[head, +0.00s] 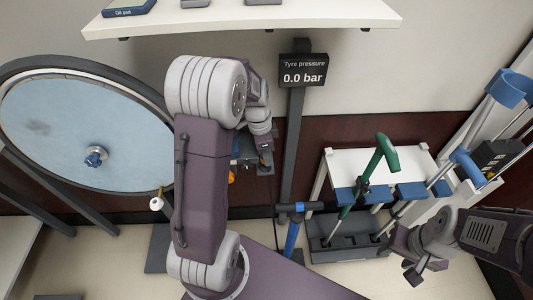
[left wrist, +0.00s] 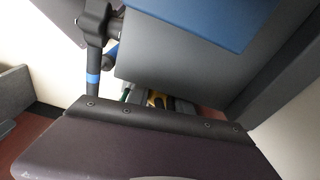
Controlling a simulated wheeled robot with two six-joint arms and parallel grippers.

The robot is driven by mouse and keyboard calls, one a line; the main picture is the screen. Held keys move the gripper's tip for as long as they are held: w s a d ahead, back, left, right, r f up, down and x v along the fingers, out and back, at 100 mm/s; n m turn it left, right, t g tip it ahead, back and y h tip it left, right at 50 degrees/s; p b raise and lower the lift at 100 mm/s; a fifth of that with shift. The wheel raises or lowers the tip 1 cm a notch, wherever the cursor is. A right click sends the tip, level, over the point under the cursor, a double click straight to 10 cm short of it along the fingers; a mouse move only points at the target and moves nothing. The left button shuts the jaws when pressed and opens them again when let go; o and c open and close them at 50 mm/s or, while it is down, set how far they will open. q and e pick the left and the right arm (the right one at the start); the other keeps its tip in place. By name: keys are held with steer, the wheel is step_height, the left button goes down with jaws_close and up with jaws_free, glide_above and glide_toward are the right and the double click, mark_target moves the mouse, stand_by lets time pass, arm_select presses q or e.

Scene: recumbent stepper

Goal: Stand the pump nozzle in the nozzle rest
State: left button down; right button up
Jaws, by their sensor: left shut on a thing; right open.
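My left gripper (head: 262,152) is at the middle of the head view, right of the wheel and in front of the wall. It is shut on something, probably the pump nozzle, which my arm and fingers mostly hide. A thin dark hose (head: 273,195) hangs below the gripper toward the blue floor pump (head: 291,238). In the left wrist view, a dark part with a blue band (left wrist: 93,78) stands beside large grey and blue surfaces close to the camera. I cannot pick out the nozzle rest for certain. My right gripper (head: 413,262) is open and empty at the lower right.
The tyre pressure display (head: 303,72) reads 0.0 bar. A shelf (head: 250,20) overhangs the top. A rack (head: 348,240) holding a green-handled tool (head: 382,153) stands right of the pump.

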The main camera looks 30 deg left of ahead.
arm_select(q)
steer(key=shift+f+b, duration=0.5)
steer(key=shift+f, duration=0.15)
steer(key=shift+r, duration=0.1)
steer(key=shift+w+a+r+p, duration=0.1)
steer(key=shift+r+p, duration=0.5)
steer(key=shift+p, duration=0.2)
steer(key=shift+s, duration=0.2)
stand_by(0.5)
stand_by(0.8)
steer(key=shift+p, duration=0.35)
steer(key=shift+w+r+p, duration=0.1)
steer(key=shift+w+p, duration=0.15)
steer(key=shift+p, duration=0.1)
stand_by(0.5)
